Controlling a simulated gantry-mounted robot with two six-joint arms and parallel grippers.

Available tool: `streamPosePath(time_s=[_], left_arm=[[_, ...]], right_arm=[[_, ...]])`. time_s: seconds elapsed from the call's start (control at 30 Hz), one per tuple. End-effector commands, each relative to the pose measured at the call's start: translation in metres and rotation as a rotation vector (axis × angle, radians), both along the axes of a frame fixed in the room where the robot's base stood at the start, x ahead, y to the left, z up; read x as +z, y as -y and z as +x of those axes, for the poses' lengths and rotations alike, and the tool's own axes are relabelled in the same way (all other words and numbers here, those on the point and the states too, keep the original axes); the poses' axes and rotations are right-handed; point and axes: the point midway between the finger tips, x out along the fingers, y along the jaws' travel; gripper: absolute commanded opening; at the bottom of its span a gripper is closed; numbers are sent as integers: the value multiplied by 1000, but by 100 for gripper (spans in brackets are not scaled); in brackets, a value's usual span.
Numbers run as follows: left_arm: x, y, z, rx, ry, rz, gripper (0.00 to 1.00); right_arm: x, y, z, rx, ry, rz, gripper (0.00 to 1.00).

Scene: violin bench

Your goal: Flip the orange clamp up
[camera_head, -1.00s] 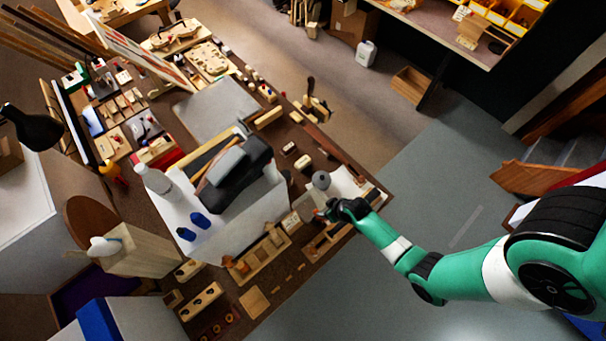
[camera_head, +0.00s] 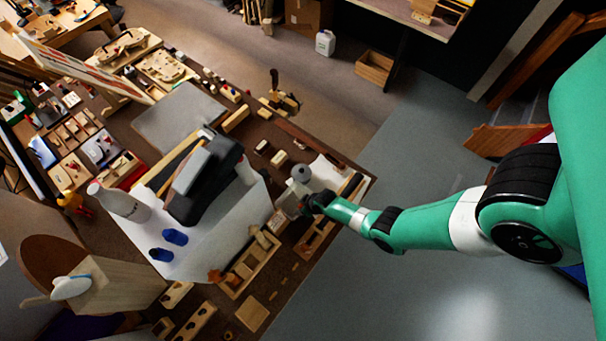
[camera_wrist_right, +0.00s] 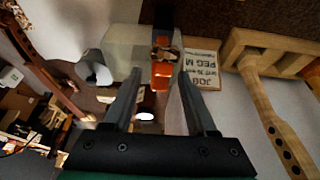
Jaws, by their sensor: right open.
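The orange clamp (camera_wrist_right: 162,76) shows in the right wrist view, straight ahead between my fingers, with a brownish piece at its middle. It is against or just in front of a pale block (camera_wrist_right: 120,47); I cannot tell which. My right gripper (camera_wrist_right: 160,80) is open, with one finger to each side of the clamp and no visible grip on it. In the head view my right gripper (camera_head: 303,205) is at the bench's right corner, where the clamp is too small to make out. My left gripper is not in view.
A grey round-topped object (camera_head: 301,173) stands close to the right gripper. A labelled card (camera_wrist_right: 203,68) and a wooden tool (camera_wrist_right: 262,95) lie to the right in the wrist view. White paper (camera_head: 205,240) with blue bottles (camera_head: 174,237) covers the bench's middle.

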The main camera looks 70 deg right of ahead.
Motion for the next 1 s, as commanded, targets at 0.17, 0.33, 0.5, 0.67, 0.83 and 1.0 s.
streamPosePath(time_s=[0.17,0.33,0.5,0.67,0.83,1.0], left_arm=[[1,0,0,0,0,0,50],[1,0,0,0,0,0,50],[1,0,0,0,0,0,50],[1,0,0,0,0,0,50],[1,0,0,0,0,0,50],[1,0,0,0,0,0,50]], right_arm=[[1,0,0,0,0,0,57],[1,0,0,0,0,0,34],[1,0,0,0,1,0,4],[1,0,0,0,1,0,0],[1,0,0,0,1,0,0],[1,0,0,0,1,0,0]])
